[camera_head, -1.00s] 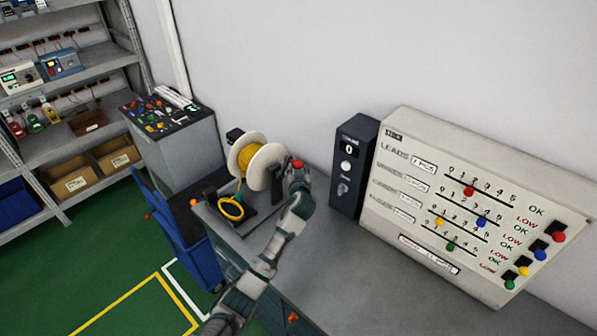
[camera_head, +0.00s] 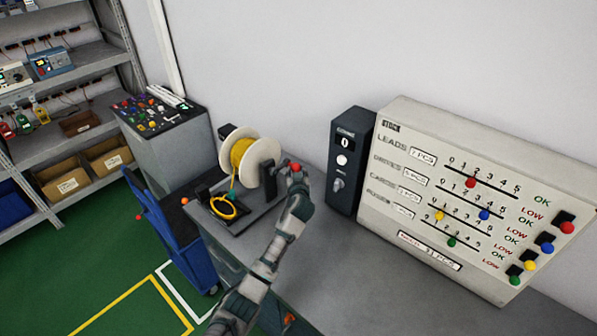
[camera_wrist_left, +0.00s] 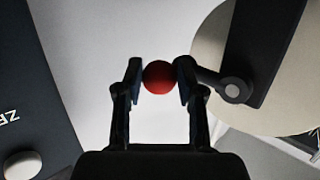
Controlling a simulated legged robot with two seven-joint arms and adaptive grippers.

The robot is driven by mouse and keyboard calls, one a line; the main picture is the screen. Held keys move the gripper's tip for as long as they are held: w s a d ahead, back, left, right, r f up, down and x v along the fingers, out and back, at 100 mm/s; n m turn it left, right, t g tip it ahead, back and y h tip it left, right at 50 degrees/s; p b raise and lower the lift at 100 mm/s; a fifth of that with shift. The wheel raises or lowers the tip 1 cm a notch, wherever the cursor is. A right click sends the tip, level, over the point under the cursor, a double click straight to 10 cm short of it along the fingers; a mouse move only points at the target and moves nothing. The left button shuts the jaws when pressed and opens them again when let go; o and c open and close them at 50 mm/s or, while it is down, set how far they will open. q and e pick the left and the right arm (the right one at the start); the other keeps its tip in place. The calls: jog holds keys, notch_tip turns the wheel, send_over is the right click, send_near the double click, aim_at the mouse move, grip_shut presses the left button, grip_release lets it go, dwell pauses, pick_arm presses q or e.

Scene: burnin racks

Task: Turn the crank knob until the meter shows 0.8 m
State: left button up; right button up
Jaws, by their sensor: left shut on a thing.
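The crank knob is a red ball (camera_wrist_left: 159,77) between the fingers of my left gripper (camera_wrist_left: 158,85) in the left wrist view. My left gripper (camera_head: 294,172) is shut on it, and the knob shows red at its tip in the head view. The crank sits at the right side of a reel (camera_head: 250,163) with white flanges and yellow cable. A coil of yellow cable (camera_head: 223,212) lies in front of the reel. No length reading can be made out on a meter at the reel. My right gripper is not in view.
A dark counter box (camera_head: 345,165) and a large lead board (camera_head: 450,190) with coloured sliders stand right of the reel. A grey cabinet (camera_head: 170,150) with small parts stands left, by a blue cart (camera_head: 180,245). The grey bench top (camera_head: 370,270) is clear in front.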

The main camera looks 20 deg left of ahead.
pick_arm(q)
jog(key=shift+a+r, duration=0.2)
jog(key=shift+a, duration=0.2)
